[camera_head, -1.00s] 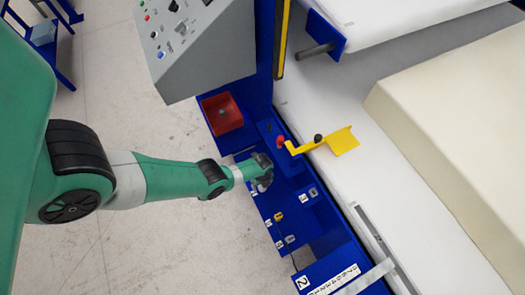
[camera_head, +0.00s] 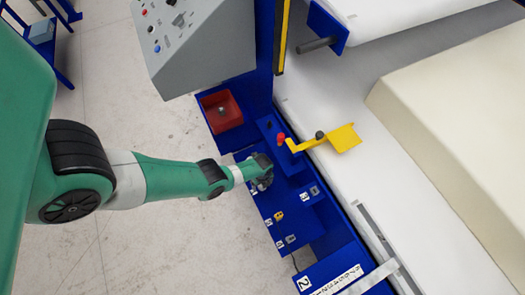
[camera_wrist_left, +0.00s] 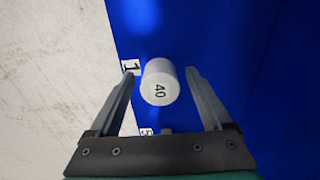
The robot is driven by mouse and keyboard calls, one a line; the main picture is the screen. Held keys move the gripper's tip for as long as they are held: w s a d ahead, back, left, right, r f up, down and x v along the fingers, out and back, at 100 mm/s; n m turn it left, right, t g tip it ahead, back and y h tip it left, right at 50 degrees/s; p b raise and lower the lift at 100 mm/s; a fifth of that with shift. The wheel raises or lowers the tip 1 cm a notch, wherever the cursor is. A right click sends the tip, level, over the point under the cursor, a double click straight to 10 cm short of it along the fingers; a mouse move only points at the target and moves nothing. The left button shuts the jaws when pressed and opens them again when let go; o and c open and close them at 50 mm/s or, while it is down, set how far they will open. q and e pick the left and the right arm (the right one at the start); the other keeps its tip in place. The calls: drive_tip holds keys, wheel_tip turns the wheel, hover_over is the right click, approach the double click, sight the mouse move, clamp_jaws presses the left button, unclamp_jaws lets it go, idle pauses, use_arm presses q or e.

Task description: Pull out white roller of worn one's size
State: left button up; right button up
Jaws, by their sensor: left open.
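A white roller (camera_wrist_left: 160,84) marked "40" stands on the blue surface in the left wrist view, beside a label "1" (camera_wrist_left: 131,67). My left gripper (camera_wrist_left: 160,78) is open, with one finger on each side of the roller and gaps showing between. In the head view my left gripper (camera_head: 262,180) is over the blue shelf (camera_head: 312,222) and hides the roller. Small labelled pieces, one of them yellow (camera_head: 279,215), sit on the shelf to its lower right. My right gripper is not in view.
A red bin (camera_head: 222,111) holds a small grey part. A yellow bracket (camera_head: 338,140) and a red knob (camera_head: 280,138) stand right of my gripper. A grey control panel (camera_head: 192,40) is above. A cream foam block (camera_head: 455,130) lies at right.

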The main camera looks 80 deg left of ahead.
use_arm(q)
drive_tip(key=shift+c, duration=0.3)
clamp_jaws()
drive_tip(key=shift+r+p, duration=3)
